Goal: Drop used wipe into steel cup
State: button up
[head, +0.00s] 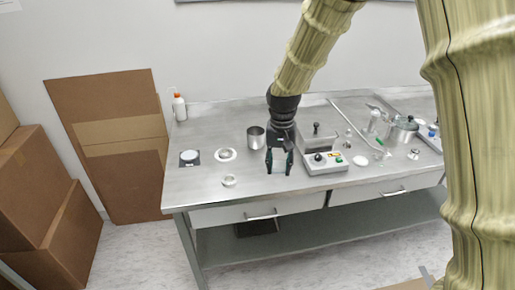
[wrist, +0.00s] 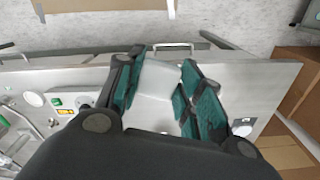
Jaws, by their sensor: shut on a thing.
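The steel cup (head: 256,138) stands upright on the metal bench, just left of my gripper (head: 279,168) in the head view. My gripper points down over the bench, apart from the cup in the picture. In the wrist view, my gripper (wrist: 163,64) has its dark green fingers on both sides of a pale, whitish piece, the wipe (wrist: 157,78), and is shut on it. The wipe is too small to make out in the head view. I cannot make out the cup in the wrist view; my gripper body covers much of it.
A grey control box (head: 325,162) stands close right of my gripper. A white ring (head: 226,155), a smaller ring (head: 229,180) and a dark square plate (head: 189,158) lie to the left. A white bottle (head: 179,107) stands at the back left. A pot (head: 403,131) stands right.

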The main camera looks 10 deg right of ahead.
aim_at(255, 144)
jog(key=u, duration=1.45)
jog(key=i, duration=2.95)
jog(key=z, duration=2.9)
jog(key=i, duration=0.5)
jog(key=u, duration=0.1)
